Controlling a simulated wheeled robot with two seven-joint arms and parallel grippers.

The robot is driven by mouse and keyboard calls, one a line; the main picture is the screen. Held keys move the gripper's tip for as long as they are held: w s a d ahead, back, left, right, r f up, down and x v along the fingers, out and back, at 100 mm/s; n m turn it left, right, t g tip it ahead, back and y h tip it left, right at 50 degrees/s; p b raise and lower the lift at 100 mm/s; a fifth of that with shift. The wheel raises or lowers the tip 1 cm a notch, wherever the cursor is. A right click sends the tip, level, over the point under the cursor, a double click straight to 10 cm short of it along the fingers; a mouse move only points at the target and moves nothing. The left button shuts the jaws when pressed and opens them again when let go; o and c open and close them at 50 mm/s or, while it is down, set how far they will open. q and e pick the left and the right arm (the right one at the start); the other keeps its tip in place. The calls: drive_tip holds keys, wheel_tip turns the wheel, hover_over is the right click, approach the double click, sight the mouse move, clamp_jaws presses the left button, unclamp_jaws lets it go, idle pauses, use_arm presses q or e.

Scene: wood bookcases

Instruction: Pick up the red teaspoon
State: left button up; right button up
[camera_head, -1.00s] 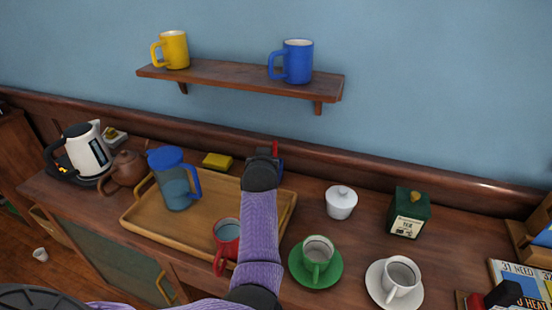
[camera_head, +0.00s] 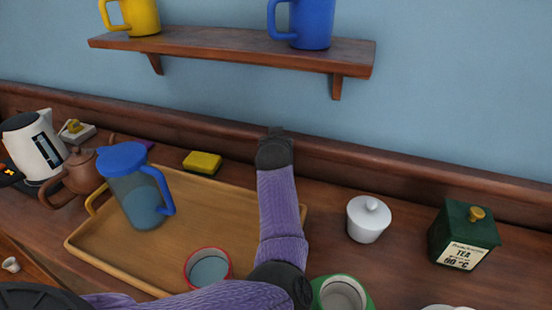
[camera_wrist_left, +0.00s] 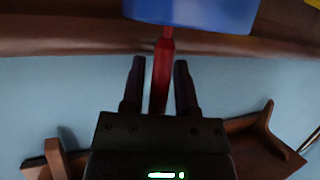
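The red teaspoon (camera_wrist_left: 162,75) shows in the left wrist view as a slim red handle, its thinner end meeting the edge of a blue object (camera_wrist_left: 190,10). The rest of the spoon is hidden. My left gripper (camera_wrist_left: 159,65) is open, with one dark finger on each side of the handle and a small gap visible on both sides. In the head view my left arm and wrist reach to the back of the counter, right of the tray, and hide the fingers, the spoon and the blue object. My right gripper is in neither view.
A wooden tray (camera_head: 240,195) holds a blue-lidded pitcher (camera_head: 140,195) and a red mug (camera_head: 208,268). A white sugar bowl (camera_head: 368,220), green tea tin (camera_head: 463,235) and green cup (camera_head: 340,293) stand right of my arm. A shelf (camera_head: 240,55) with two mugs hangs above.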

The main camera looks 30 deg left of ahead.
use_arm(q)
drive_tip(key=shift+r, duration=0.1)
drive_tip(key=shift+c, duration=0.4)
clamp_jaws()
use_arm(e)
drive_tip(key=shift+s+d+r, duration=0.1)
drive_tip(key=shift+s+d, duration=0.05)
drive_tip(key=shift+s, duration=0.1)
